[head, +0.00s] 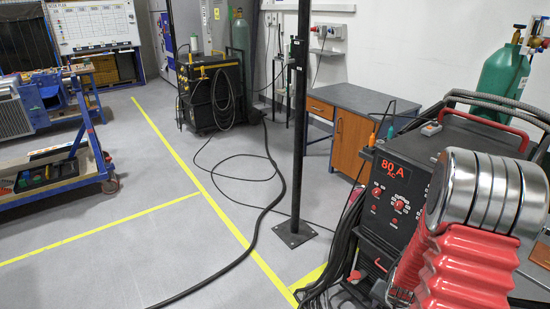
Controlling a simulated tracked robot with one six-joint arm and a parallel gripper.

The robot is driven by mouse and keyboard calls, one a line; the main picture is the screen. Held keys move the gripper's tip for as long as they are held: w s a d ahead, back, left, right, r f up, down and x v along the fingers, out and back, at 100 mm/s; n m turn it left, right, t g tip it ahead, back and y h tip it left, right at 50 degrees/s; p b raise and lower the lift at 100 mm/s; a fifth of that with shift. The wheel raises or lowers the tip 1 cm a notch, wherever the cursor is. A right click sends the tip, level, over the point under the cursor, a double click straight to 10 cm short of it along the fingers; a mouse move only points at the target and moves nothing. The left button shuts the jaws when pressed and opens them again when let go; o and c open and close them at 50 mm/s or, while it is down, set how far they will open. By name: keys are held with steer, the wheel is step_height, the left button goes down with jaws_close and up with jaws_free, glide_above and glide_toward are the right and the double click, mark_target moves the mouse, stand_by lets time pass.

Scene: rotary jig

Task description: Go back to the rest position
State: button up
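My gripper is not in this view. A red ribbed sleeve with bright metal bands fills the lower right corner; it looks like part of my own arm. No gripper fingers show, so I cannot tell whether the gripper holds anything.
A welding machine (398,190) reading 80 A stands close on the right, partly hidden by the sleeve. A black post (298,130) rises from the floor. Cables (262,220) cross the floor. A blue wheeled frame (60,187) stands left. A desk (352,130) stands behind.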

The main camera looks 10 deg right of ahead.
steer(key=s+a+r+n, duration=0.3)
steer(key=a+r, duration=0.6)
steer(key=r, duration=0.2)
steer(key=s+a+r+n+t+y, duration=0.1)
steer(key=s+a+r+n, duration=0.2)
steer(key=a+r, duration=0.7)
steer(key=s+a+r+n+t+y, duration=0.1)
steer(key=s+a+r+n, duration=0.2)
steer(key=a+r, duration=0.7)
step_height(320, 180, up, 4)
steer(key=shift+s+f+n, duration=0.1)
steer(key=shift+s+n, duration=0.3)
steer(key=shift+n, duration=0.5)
